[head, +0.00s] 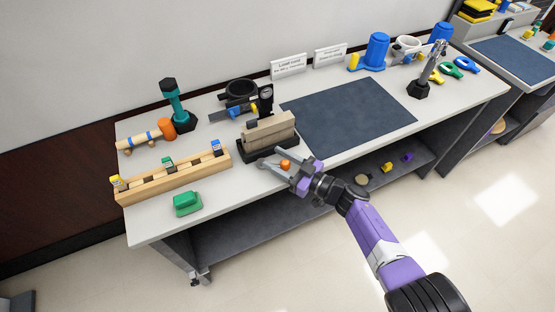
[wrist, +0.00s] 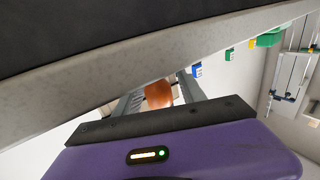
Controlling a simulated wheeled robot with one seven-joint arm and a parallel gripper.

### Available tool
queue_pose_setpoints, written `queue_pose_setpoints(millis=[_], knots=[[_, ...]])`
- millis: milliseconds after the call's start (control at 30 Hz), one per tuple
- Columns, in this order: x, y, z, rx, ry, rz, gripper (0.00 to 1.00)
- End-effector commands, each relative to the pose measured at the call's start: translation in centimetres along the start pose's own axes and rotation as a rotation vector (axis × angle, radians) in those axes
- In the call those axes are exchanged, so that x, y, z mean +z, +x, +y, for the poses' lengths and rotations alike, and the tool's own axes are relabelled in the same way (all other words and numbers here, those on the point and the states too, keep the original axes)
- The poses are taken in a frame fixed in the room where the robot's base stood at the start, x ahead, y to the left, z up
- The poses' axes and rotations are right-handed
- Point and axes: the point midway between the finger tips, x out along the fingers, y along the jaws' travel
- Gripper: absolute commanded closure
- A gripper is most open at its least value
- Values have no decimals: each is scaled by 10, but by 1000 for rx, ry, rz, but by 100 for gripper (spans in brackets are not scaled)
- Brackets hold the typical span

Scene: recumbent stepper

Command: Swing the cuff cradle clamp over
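A beige cradle block (head: 268,131) sits on a black base near the table's front edge, with a black round gauge at its back. An orange knob (head: 285,163) shows at the front of it; whether it belongs to the clamp is hard to tell. My gripper (head: 284,157) is open, its fingers spread on either side of the knob. In the wrist view the orange knob (wrist: 158,94) lies between the two grey fingers, close to both; I cannot tell whether they touch it. A dark body with a pale edge (wrist: 200,48) fills the upper wrist view and hides the rest of the clamp.
A wooden rack (head: 180,178) with coloured clips and a green block (head: 187,203) lie to the left. A teal dumbbell-like stand (head: 178,108) and a black ring holder (head: 240,92) stand behind. A dark blue mat (head: 350,115) to the right is bare.

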Motion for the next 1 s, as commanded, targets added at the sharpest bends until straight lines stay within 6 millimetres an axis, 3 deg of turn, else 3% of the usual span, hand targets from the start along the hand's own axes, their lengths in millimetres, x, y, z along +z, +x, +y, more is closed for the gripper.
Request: queue_pose_setpoints(millis=[367, 800, 1000], knots=[[0, -4, 0, 2, 0, 0, 51], [-1, -65, 1, 3, 0, -1, 51], [0, -77, 0, 1, 0, 0, 51]])
